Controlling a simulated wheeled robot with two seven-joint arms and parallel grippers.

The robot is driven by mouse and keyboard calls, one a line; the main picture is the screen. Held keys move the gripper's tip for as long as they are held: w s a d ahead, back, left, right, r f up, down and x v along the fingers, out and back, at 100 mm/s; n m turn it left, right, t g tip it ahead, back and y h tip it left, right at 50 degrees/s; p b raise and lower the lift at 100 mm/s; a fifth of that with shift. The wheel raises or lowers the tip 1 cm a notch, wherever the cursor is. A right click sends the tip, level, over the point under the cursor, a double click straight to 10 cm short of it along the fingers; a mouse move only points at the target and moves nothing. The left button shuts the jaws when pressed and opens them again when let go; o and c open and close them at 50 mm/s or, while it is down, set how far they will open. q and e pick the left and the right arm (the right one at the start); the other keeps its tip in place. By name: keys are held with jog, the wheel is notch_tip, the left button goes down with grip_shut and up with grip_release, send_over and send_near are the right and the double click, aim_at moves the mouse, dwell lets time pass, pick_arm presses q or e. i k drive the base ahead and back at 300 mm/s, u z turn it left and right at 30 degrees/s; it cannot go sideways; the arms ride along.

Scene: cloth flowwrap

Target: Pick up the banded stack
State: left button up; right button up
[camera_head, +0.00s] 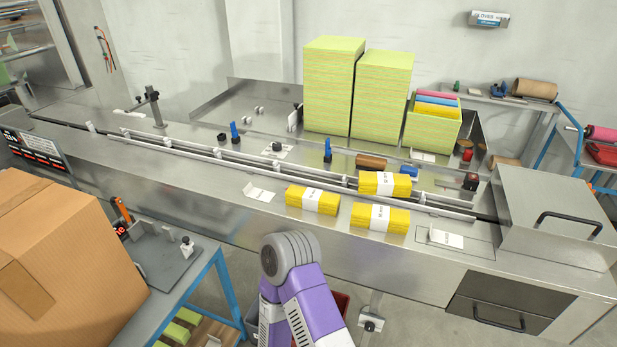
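Three yellow cloth stacks, each with a white printed paper band, are near the middle of the steel wrapping machine. One banded stack (298,196) lies on the front deck at left, and another (360,216) lies to its right. A third banded stack (402,186) sits farther back at the conveyor channel. I cannot tell which of them the task means. A purple arm of mine with a grey joint rises from the bottom, in front of the stacks and apart from them. Neither of my grippers shows.
A cardboard carton (65,250) fills the lower left. A steel housing (555,215) bounds the right. The front deck left of the stacks is mostly clear.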

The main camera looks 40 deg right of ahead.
aim_at(369, 183)
jog(key=u, duration=1.7)
jog(key=k, duration=1.3)
jog(key=z, duration=1.6)
